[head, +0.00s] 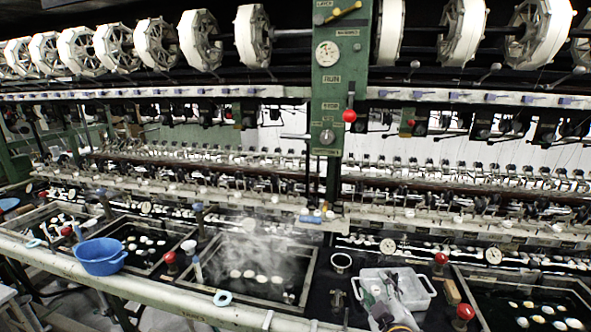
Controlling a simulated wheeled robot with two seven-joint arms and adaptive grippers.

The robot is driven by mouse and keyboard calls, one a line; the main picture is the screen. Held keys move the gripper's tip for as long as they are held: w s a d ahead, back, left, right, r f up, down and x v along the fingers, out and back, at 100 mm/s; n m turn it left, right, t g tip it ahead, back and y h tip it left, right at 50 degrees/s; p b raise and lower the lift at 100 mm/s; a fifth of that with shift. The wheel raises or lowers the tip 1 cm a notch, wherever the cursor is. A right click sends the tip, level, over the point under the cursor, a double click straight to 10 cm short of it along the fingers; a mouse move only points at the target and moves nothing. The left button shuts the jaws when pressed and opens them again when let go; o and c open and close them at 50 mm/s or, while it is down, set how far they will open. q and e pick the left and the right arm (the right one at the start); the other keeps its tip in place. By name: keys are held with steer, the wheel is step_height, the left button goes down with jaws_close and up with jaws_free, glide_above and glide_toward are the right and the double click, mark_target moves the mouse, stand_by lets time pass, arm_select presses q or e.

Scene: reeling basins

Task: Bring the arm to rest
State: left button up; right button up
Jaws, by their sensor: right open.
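My right gripper (380,290) shows at the bottom, right of centre. It is open, with its fingers pointing away from me. It appears in front of or over a white plastic tub (413,288), and I cannot tell whether it touches the tub. I see nothing held between its fingers. The picture is small here and the finger edges are hard to make out. My left gripper is not in view.
Basins of dark water with pale cocoons (250,275) line the bench. A blue bowl (101,257) sits at left. Red knobs (441,259) stick up around the tub. A green post (335,90) with a red-knobbed lever (350,115) rises behind.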

steer(key=s+d+f+m+g+y, duration=0.1)
steer(key=s+f+m+g, duration=0.2)
steer(key=s+f+g, duration=0.5)
steer(key=s+f+m+g, duration=0.4)
steer(key=s+f, duration=0.6)
steer(key=s, duration=0.5)
step_height(320, 180, down, 33)
steer(key=s+g, duration=0.2)
steer(key=s+d+f, duration=0.2)
steer(key=s+f, duration=0.7)
steer(key=s, duration=0.2)
steer(key=s+d+f, duration=0.3)
steer(key=s+f, duration=0.7)
steer(key=s, duration=0.1)
steer(key=shift+f+n+g, duration=0.3)
steer(key=shift+n, duration=0.1)
